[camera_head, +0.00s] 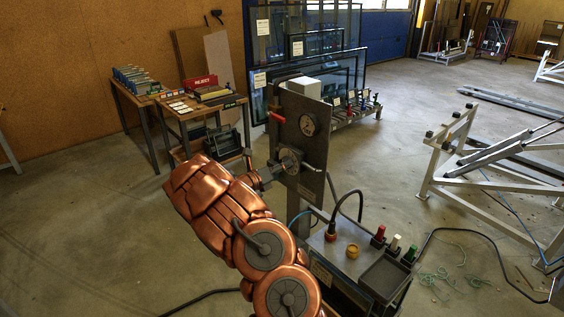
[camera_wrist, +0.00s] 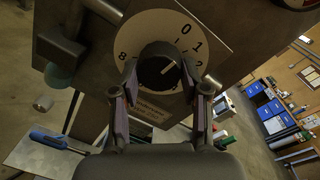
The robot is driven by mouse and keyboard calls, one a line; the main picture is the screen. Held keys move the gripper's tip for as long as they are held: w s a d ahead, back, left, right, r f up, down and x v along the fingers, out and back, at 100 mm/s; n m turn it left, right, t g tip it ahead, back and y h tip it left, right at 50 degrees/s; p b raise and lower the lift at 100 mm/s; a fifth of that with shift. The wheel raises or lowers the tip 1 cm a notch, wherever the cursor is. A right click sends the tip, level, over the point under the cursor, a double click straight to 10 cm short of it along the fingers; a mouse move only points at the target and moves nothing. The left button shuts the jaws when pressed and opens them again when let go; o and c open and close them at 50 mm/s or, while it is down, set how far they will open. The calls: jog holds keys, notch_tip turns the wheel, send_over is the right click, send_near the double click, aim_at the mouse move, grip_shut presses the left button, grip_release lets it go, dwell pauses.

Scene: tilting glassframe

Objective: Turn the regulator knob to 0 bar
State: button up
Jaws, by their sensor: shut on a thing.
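The black regulator knob (camera_wrist: 158,70) sits on a pale round dial (camera_wrist: 150,30) with black numerals; 0, 1, 2 and 8 can be read. The knob's white mark points up and right, roughly toward the 1. My gripper (camera_wrist: 160,82) is shut on the knob, one finger on each side of it. In the head view the dial (camera_head: 290,160) is on a grey upright panel (camera_head: 313,180), and my gripper (camera_head: 268,174) reaches it from the left. The knob itself is hidden there.
A round gauge (camera_head: 308,124) and a red-handled lever (camera_head: 278,118) are on the panel above the dial. White frames (camera_head: 445,160) stand at right; open floor lies between.

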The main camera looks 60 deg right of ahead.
jog(key=shift+n+p, duration=0.35)
jog(key=shift+n, duration=0.25)
jog(key=o, duration=1.1)
jog(key=shift+o, duration=0.2)
jog(key=v, duration=1.2)
jog(key=shift+s+r, duration=0.1)
